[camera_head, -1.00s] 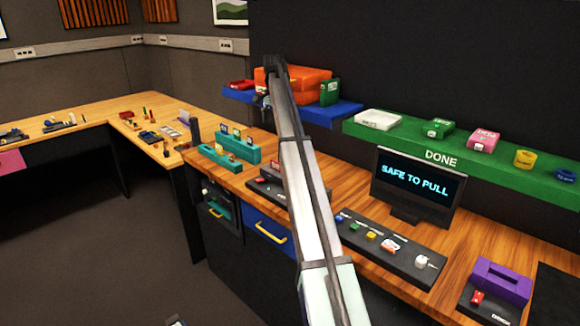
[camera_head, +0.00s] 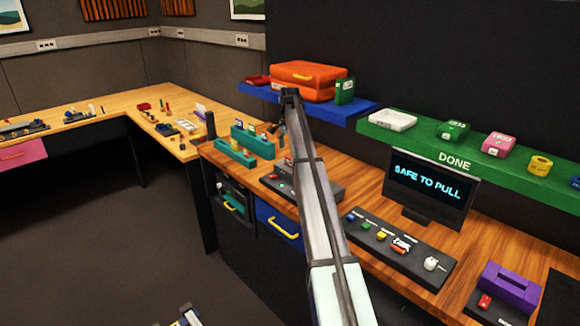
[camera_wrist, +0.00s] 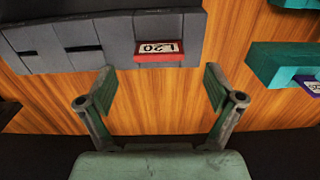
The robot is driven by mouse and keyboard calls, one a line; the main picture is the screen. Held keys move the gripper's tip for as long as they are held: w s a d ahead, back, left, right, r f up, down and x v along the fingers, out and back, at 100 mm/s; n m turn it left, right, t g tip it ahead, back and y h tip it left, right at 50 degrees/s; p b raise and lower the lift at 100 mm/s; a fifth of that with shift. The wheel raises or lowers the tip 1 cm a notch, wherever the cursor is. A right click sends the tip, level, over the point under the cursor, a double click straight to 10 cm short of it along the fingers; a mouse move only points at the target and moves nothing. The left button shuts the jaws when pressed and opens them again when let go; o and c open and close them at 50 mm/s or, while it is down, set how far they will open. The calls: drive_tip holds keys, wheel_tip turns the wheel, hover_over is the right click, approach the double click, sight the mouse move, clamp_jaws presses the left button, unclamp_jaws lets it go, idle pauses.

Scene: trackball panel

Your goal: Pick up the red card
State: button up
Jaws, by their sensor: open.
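The red card (camera_wrist: 160,58) shows in the wrist view, with a white label that looks like "L20". It stands in a slot at the right end of a dark grey slotted block (camera_wrist: 70,45) on the wooden bench. My gripper (camera_wrist: 160,84) is open and empty. Its two fingers are spread on either side of the card's line, short of the card and not touching it. In the head view my gripper (camera_head: 276,128) hangs above the bench near the teal holders; the arm partly hides the dark block there (camera_head: 325,190).
Teal holders (camera_head: 240,150) with cards stand left of my arm; one shows at right in the wrist view (camera_wrist: 275,62). A blue shelf (camera_head: 355,113) with an orange case (camera_head: 300,80) is above. A monitor (camera_head: 430,188) and button panel (camera_head: 405,255) are to the right.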

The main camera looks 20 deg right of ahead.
sight(290, 161)
drive_tip(key=shift+s+f+p, duration=0.1)
drive_tip(key=shift+f+p, duration=0.9)
drive_tip(key=shift+f, duration=1.7)
drive_tip(key=c, duration=1.3)
